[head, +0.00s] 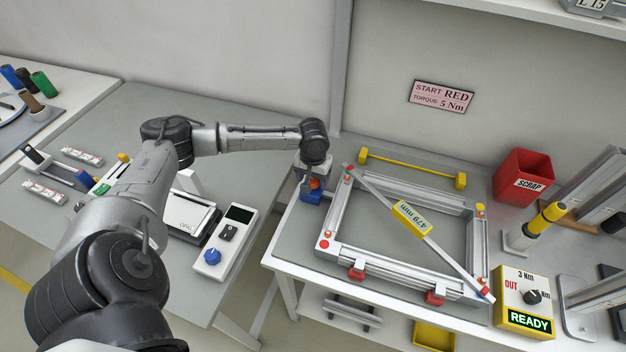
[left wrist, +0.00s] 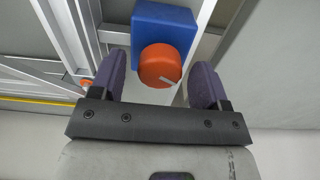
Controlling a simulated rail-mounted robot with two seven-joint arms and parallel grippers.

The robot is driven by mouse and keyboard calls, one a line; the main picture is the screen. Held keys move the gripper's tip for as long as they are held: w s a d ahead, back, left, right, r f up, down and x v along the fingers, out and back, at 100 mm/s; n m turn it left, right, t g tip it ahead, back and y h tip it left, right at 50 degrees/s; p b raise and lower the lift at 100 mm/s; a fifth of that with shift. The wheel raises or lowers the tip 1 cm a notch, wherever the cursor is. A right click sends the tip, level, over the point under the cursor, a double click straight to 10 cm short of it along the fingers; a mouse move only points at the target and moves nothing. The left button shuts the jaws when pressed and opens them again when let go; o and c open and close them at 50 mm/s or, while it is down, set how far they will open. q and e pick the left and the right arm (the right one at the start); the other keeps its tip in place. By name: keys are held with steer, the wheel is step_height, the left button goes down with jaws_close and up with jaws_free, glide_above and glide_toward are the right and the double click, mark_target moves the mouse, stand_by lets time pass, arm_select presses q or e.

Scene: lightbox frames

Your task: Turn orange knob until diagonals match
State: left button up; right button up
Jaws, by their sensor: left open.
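In the head view the gripper (head: 313,178) is at the frame's upper left corner and partly hides the knob (head: 315,184). The aluminium frame (head: 400,262) lies on the table. A diagonal bar with a yellow label reading 479 mm (head: 411,217) lies across it from upper left to lower right.
A yellow-ended bar (head: 412,168) lies behind the frame. A red SCRAP bin (head: 524,176) stands at the back right. A yellow box reading READY (head: 525,305) is at the front right. Red clamps (head: 356,273) sit along the frame's near side.

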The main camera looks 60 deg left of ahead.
arm_select(q)
steer(key=shift+f, duration=0.3)
steer(key=c, duration=0.9)
steer(key=shift+r+p, duration=0.15)
steer(key=shift+p, duration=0.25)
steer(key=m+p, duration=0.6)
steer(key=p, duration=0.4)
steer(key=shift+r, duration=0.15)
steer(key=m+p, duration=0.2)
steer(key=m, duration=0.1)
steer(key=shift+f+m+p, duration=0.25)
steer(key=shift+m+p, duration=0.6)
steer(key=shift+m, duration=0.75)
